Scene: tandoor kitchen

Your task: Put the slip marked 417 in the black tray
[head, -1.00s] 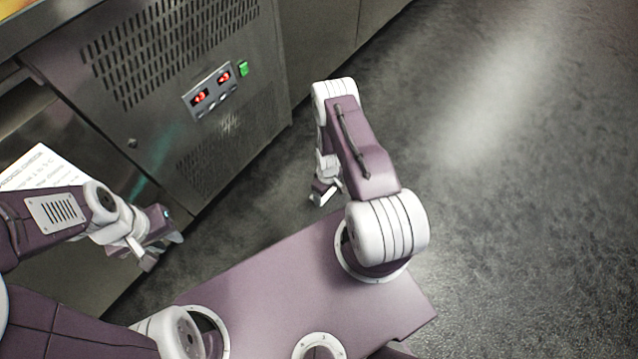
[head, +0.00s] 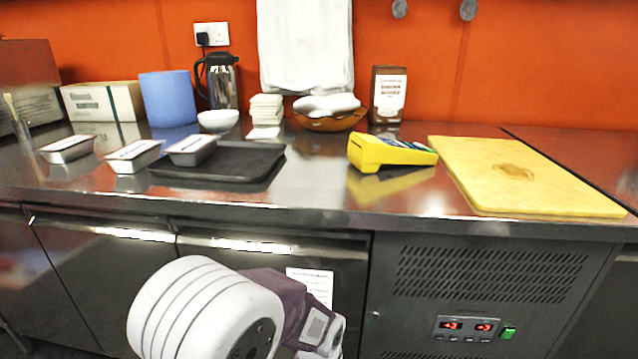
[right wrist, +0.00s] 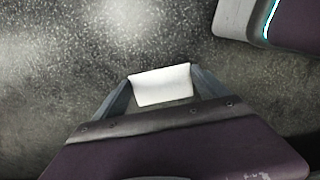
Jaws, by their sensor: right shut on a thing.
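The black tray (head: 228,172) lies on the steel counter, left of centre in the head view. A lidded metal container stands on its back left part. In the right wrist view, my right gripper (right wrist: 161,86) is shut on a small white slip (right wrist: 160,85), held between its fingertips above dark speckled floor. No number is readable on the slip, so I cannot tell whether it is marked 417. My left gripper is in neither current view.
Other metal containers (head: 68,149) stand left of the tray. A yellow card terminal (head: 378,153) and a yellow cutting board (head: 520,180) are to the right. Counter between tray and terminal is clear. Behind are a blue container (head: 167,98), flask (head: 222,82), bowl (head: 218,120) and basket (head: 330,121).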

